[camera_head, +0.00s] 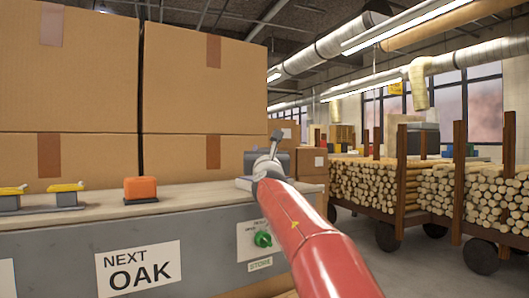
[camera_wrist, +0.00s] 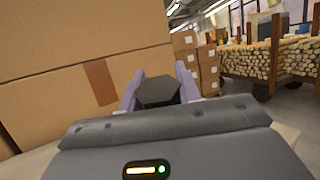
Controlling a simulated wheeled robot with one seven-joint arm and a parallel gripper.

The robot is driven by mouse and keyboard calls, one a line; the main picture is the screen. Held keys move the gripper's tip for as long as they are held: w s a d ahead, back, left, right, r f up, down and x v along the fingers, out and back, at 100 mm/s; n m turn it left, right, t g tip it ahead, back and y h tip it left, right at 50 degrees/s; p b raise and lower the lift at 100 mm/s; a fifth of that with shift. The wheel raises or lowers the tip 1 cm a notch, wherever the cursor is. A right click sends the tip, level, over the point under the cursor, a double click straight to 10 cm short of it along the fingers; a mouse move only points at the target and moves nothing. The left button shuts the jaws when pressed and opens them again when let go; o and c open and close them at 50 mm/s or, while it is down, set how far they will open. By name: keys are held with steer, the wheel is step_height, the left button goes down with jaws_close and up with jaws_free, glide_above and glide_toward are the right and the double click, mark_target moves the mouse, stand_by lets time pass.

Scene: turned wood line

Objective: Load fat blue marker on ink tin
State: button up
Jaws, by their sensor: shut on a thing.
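My gripper (camera_head: 274,145) is above the right end of the grey bench, partly hidden by my red arm. In the wrist view its two pale lilac fingers (camera_wrist: 158,92) are shut on a dark six-sided thing (camera_wrist: 160,93). I see that thing end-on; no blue shows on it, and I cannot tell whether it is the marker. A dark grey boxy shape (camera_head: 255,160) shows beside the gripper in the head view, too unclear to name. I cannot make out an ink tin for certain.
The bench (camera_head: 205,240) carries an orange block (camera_head: 140,188) on a dark base and two yellow-topped items (camera_head: 66,192) at left. Large cardboard boxes (camera_head: 90,100) stand close behind. Carts of logs (camera_head: 370,185) stand at right. Some bench top right of the orange block is clear.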

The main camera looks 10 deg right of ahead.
steer(key=shift+w+r+p, duration=0.1)
steer(key=shift+r+p, duration=3.05)
steer(key=shift+r, duration=0.3)
